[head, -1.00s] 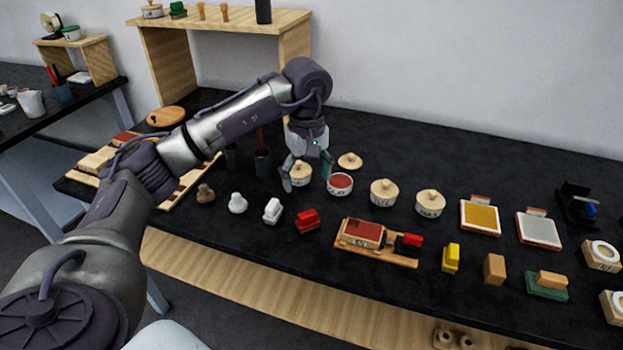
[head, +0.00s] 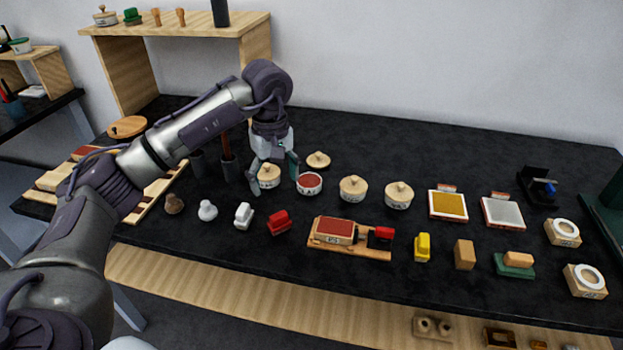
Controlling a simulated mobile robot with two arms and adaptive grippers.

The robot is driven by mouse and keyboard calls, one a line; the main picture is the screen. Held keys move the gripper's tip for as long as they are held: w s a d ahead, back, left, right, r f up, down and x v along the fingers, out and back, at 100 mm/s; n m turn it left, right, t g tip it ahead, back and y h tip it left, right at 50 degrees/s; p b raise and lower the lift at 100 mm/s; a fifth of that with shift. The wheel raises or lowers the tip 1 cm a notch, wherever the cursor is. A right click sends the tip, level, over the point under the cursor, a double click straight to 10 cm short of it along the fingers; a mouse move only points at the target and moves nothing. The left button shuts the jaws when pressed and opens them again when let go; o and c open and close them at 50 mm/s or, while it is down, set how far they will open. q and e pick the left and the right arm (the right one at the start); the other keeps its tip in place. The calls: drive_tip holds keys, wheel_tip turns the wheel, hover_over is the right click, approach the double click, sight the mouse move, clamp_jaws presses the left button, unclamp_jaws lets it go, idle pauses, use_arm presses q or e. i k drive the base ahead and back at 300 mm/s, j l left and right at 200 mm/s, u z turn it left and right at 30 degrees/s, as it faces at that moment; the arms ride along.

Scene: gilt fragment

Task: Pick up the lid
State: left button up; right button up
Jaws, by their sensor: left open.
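A loose wooden lid (head: 318,160) with a knob lies on the black table, just behind an open white pot (head: 309,184) with red contents. A white pot with a wooden lid (head: 268,176) stands left of the open pot. My left gripper (head: 273,181) points down and is open, its fingers on either side of this lidded pot in the picture. I cannot tell whether they touch it. Two more lidded pots, a middle one (head: 353,189) and a right one (head: 398,195), stand to the right. My right gripper is not in view.
Small stamps, including a red one (head: 279,223), line the front. A wooden stand (head: 350,249) holds a red pad. Yellow (head: 448,205) and grey (head: 503,212) pads lie right. A dark cup (head: 230,168) stands left of the gripper. The table behind the pots is clear.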

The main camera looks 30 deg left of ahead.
sight(318, 161)
drive_tip(key=i+j, duration=0.3)
drive_tip(key=i, duration=0.15)
drive_tip(key=i+j, duration=0.25)
drive_tip(key=i, duration=0.2)
